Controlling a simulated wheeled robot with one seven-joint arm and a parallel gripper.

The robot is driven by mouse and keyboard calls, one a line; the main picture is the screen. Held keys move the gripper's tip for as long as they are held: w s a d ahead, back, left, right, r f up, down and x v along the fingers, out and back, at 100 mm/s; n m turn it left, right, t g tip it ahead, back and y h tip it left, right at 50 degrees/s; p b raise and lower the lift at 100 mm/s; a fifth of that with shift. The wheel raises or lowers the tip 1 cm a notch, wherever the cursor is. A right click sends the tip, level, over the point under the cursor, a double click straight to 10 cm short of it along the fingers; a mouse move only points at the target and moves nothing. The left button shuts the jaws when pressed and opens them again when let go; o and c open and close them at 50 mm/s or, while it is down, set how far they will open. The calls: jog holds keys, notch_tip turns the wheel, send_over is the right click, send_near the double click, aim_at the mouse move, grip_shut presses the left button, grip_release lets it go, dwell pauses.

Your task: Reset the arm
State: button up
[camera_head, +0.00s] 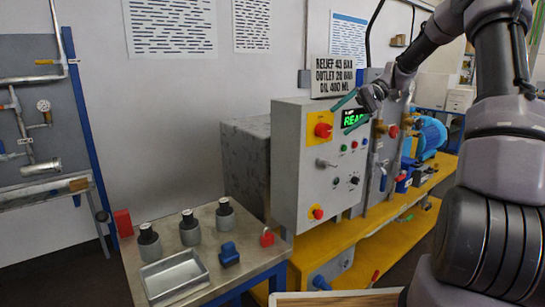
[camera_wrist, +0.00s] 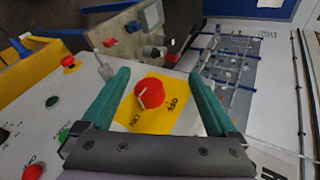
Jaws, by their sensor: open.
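My gripper (camera_head: 343,114) is in front of the upper part of the grey control cabinet (camera_head: 290,165), to the right of its red rotary knob in the head view. Its two teal fingers are spread apart with nothing between their tips, and they also show in the wrist view (camera_wrist: 160,74). The red knob (camera_wrist: 153,93) sits on a yellow plate marked OFF and ON. In the wrist view it appears between the fingers; whether they reach around it cannot be told. In the head view the knob (camera_head: 323,130) stands clear of the fingers. My arm comes in from the upper right.
A sign (camera_head: 332,76) stands on top of the cabinet. A metal table (camera_head: 150,240) with several dark-capped cylinders and a tray (camera_head: 174,275) is at lower left. A yellow bench (camera_head: 345,236) with a blue motor (camera_head: 430,137) runs right.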

jog(key=s+r+m+t+h, duration=0.2)
jog(key=s+t+h, duration=0.1)
jog(key=s, duration=0.6)
jog(key=s+r+m+t+h, duration=0.2)
jog(key=s+r+t+h, duration=0.1)
jog(key=s, duration=0.6)
jog(key=s+r+m+t+h, duration=0.2)
jog(key=s+t, duration=0.3)
jog(key=s, duration=0.4)
jog(key=shift+s+d+r+h, duration=0.4)
jog(key=shift+d+r, duration=0.05)
jog(key=shift+r, duration=0.3)
